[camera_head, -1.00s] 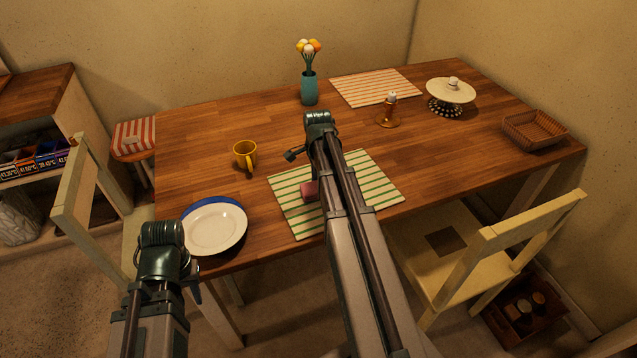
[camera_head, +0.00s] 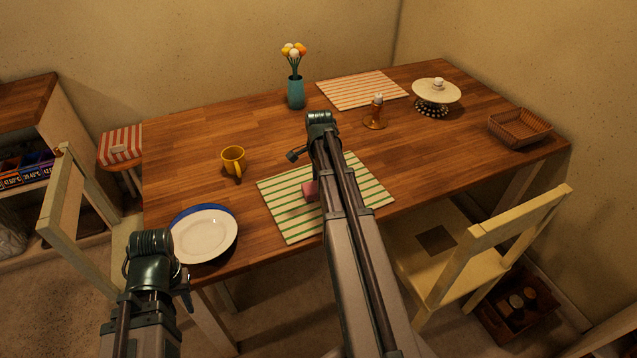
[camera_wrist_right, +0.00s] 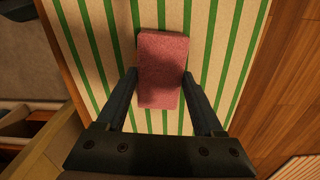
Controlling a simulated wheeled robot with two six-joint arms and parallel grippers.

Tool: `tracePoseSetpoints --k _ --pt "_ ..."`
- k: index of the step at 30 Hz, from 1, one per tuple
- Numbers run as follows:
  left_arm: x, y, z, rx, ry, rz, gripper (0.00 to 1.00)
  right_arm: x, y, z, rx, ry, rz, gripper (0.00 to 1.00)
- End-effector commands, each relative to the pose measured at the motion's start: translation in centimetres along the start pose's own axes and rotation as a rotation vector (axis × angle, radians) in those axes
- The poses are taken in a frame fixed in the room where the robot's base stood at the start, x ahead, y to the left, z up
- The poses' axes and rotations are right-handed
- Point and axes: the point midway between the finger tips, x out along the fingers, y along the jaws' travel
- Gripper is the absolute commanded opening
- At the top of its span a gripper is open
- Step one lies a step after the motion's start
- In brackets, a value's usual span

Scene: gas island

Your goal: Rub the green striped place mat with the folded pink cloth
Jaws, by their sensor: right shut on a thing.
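The green striped place mat (camera_head: 284,213) lies on the wooden table near its front edge. It also fills much of the right wrist view (camera_wrist_right: 215,50). The folded pink cloth (camera_head: 310,191) is on the mat, partly hidden behind my right arm. In the right wrist view, my right gripper (camera_wrist_right: 160,78) is shut on the cloth (camera_wrist_right: 162,62), one finger along each side. The cloth lies over the stripes, and I cannot tell how firmly it presses. My left gripper (camera_head: 186,287) is at the lower left, off the table's front edge. Its fingers are mostly hidden.
A chair (camera_head: 470,245) stands at the front right.

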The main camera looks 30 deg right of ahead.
Motion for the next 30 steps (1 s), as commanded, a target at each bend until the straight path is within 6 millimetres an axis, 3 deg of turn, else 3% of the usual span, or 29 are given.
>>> tracePoseSetpoints --k 15,30 --pt "-0.1 0.0 0.0 0.0 0.0 0.0 0.35 -0.1 0.7 4.0 -0.003 -0.005 0.004 0.24" --pt "0.2 0.0 0.0 0.0 0.0 0.0 0.35 0.2 0.6 3.6 0.001 -0.002 0.004 0.25"
